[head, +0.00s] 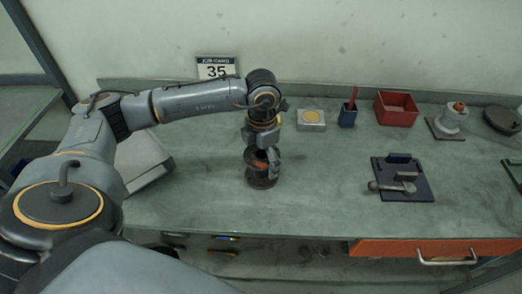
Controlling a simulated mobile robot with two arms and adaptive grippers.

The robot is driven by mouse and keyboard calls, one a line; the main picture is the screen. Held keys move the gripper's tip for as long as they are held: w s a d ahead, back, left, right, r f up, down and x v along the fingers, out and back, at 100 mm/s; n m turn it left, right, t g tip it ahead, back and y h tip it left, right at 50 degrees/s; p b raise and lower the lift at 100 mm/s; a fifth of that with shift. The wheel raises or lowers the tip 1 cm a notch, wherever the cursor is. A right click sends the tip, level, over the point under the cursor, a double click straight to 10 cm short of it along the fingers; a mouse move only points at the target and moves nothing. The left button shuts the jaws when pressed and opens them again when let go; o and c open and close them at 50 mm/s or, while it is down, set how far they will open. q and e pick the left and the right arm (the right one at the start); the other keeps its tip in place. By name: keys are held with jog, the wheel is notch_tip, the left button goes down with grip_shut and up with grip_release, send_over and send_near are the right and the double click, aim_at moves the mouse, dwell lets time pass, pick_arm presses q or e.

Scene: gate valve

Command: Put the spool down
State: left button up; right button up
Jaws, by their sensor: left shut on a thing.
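The spool (261,179) is a dark brown, rusty piece with a round flange at its lower end, and it stands upright at the front middle of the green bench. My left gripper (262,158) comes down over it from above and is shut on its upper part. The gripper hides much of the spool's top. The spool's lower flange appears to be at the bench surface, but I cannot tell for certain whether it touches. My right gripper is not in the head view.
On the green bench (320,200) stand a pale block with a yellow disc (311,119), a blue cup (347,117), a red bin (396,108), a white flanged part (451,119) and a dark blue plate (415,188) with a grey handled piece. An orange drawer (385,248) is below. The bench right of the spool is clear.

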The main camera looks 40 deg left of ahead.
pick_arm(q)
jog(key=o, duration=1.6)
jog(key=shift+c, duration=0.2)
jog(key=shift+r, duration=0.25)
notch_tip(320, 180, up, 10)
jog(key=b, duration=0.2)
jog(key=shift+d+r+b, duration=0.1)
jog(key=shift+r+b, duration=0.15)
jog(key=shift+b, duration=0.1)
jog(key=shift+r, duration=0.6)
